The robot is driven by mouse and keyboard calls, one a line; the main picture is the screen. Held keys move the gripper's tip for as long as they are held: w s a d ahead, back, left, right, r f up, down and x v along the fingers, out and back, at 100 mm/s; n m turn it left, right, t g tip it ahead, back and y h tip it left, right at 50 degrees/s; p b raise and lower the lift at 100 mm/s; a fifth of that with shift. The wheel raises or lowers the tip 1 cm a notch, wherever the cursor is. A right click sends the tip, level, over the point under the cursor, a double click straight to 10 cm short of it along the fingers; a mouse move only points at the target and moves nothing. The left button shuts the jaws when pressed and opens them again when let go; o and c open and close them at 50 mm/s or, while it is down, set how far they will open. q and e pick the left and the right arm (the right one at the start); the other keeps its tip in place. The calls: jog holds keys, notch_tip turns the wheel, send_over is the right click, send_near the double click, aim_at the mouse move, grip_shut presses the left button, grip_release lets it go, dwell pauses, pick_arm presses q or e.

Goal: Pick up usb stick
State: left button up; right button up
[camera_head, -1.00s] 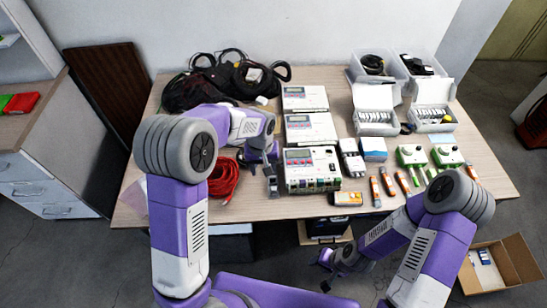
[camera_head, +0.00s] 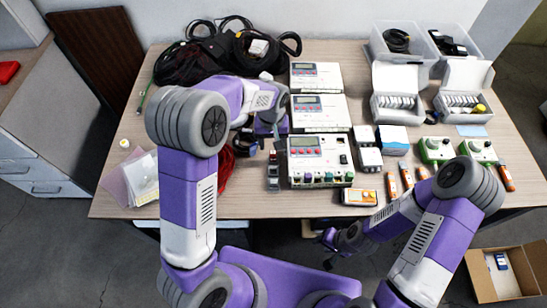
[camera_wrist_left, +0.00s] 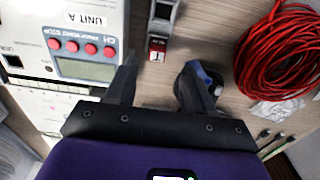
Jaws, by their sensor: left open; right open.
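A small dark stick-like item with a red and white end (camera_head: 273,170) lies on the table just left of the front white meter unit. It is probably the usb stick, but I cannot be sure. In the left wrist view the same item (camera_wrist_left: 159,30) lies beyond the fingertips, roughly in line with the gap between them. My left gripper (camera_head: 270,130) is open and empty, pointing down near the item, left of the meters. Its two fingers also show in the left wrist view (camera_wrist_left: 158,78). My right gripper (camera_head: 328,250) is open, low in front of the table's front edge.
White meter units (camera_head: 318,160) stand close right of the left gripper. A red cable coil (camera_wrist_left: 277,50) lies on the other side, and a dark object with blue (camera_wrist_left: 203,75) is by one finger. Black cables (camera_head: 205,65) fill the back left. Orange sticks (camera_head: 391,187) lie at right.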

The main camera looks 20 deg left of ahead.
aim_at(273, 152)
pick_arm(q)
jog(key=f+b, duration=0.1)
jog(key=f, duration=0.2)
jog(key=f+b, duration=0.1)
jog(key=f, duration=0.2)
jog(key=shift+d+f, duration=0.2)
jog(key=shift+f, duration=0.15)
jog(key=shift+r, duration=0.1)
grip_shut()
